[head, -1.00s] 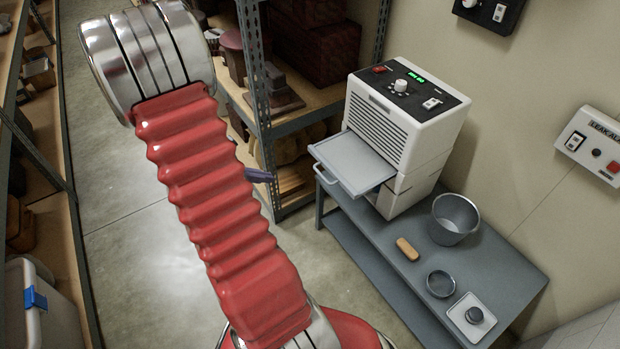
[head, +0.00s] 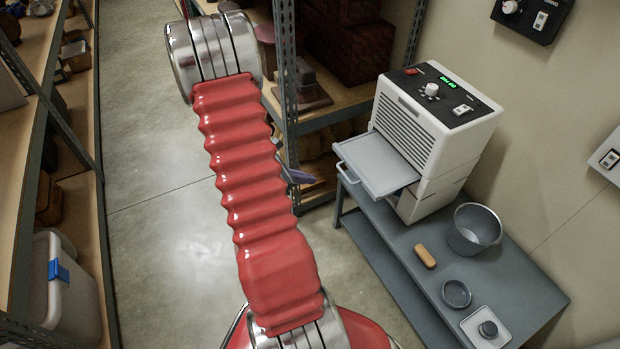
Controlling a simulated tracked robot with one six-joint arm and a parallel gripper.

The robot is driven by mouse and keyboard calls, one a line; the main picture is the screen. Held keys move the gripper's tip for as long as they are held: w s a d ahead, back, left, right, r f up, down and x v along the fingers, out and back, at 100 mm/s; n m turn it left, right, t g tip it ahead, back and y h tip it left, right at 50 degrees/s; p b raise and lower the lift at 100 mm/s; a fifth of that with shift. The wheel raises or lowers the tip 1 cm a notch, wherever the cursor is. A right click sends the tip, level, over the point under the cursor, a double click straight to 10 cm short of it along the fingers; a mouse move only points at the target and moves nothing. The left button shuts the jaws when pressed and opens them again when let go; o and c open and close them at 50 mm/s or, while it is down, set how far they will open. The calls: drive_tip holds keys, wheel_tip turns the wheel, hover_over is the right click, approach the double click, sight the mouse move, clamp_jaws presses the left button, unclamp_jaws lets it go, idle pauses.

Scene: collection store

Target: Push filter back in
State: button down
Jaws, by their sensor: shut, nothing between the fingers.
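The filter (head: 378,163) is a flat grey panel with a handle (head: 347,174) at its outer end. It sticks out to the left from the front of a white boxy unit (head: 425,122) with a black control panel and a green display. Its inner end is inside the unit. My gripper (head: 300,176) is mostly hidden behind my red ribbed arm; only a dark purple tip shows. The tip is left of the filter's handle and apart from it in the picture. The gripper is shut and empty.
The unit stands on a grey table (head: 390,290) with a metal bucket (head: 477,230), a tan block (head: 425,256), a round dish (head: 456,294) and a white tray (head: 470,325). A metal-framed shelf (head: 289,70) stands behind my arm. Clear floor (head: 150,240) lies to the left.

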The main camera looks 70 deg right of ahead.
drive_tip(key=s+d+f, duration=0.4)
drive_tip(key=s+d, duration=0.2)
drive_tip(key=d, duration=0.1)
drive_tip(key=shift+s+d+f, duration=0.3)
drive_tip(key=shift+s+d, duration=0.05)
drive_tip(key=shift+d, duration=0.05)
